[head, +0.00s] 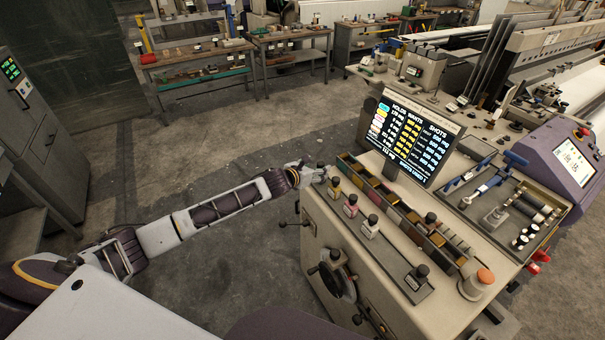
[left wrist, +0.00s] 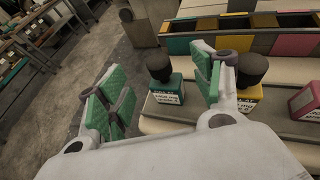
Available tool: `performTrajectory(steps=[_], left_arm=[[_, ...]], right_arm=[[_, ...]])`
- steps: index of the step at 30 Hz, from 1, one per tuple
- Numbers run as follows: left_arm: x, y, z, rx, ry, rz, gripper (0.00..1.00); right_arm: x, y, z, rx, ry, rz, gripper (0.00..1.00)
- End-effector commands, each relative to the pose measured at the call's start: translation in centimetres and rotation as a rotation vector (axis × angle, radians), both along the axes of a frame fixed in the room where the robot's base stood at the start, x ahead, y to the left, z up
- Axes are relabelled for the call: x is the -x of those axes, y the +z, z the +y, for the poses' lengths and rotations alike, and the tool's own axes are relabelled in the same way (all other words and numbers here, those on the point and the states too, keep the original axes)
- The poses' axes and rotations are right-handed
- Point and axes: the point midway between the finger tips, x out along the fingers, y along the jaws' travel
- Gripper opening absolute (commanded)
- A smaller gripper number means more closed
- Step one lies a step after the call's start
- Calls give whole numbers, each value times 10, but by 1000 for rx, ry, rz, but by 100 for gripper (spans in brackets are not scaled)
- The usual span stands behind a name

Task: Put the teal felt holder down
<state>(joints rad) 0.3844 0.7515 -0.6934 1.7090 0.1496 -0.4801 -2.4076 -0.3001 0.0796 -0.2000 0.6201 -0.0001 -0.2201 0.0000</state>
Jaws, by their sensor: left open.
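The teal felt holder (left wrist: 166,94) has a black round knob on top and a white label. In the head view my left gripper (head: 310,174) is at the bench's far left corner, largely hiding the teal holder. My right gripper is out of view.
Behind the holders runs a row of coloured bins (head: 400,207). A screen (head: 410,135) stands behind it. The yellow (head: 335,188), pink (head: 350,206) and a white holder (head: 370,227) follow along the bench. An orange button (head: 484,277) is at the near right. Open floor lies left.

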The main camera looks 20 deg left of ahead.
Motion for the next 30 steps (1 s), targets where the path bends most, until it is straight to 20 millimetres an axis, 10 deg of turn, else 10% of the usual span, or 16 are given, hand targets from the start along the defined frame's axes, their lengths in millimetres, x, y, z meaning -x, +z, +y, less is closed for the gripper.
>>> performTrajectory(steps=[30], left_arm=[[72,30,21,-1,0,1,66]], right_arm=[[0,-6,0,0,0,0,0]])
